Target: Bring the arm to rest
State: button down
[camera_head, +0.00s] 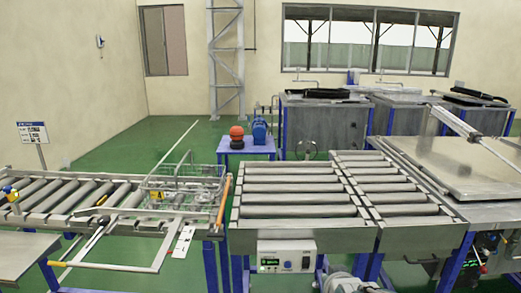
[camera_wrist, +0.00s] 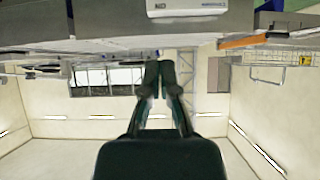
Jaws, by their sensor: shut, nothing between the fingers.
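My gripper (camera_wrist: 160,75) shows in the middle of the wrist view. Its two dark fingers are closed together with nothing between them. The wrist view is upside down, with the ceiling lights low in the picture and the equipment along the top edge. The fingers stand in front of the far wall and window, apart from the roller conveyors as far as I can tell. My gripper does not show in the head view.
A roller conveyor (camera_head: 290,190) fills the middle. A wire basket (camera_head: 185,185) sits on the left conveyor. A white control box (camera_head: 287,256) is at the front. A blue table (camera_head: 246,146) with a red object stands behind, and lidded tanks (camera_head: 322,125) are at back right. Green floor (camera_head: 130,145) lies open at back left.

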jog(key=s+r+g, duration=0.2)
jog(key=s, duration=0.8)
jog(key=s+r+g, duration=0.3)
jog(key=s, duration=0.7)
jog(key=shift+s+r, duration=0.25)
jog(key=shift+r, duration=0.05)
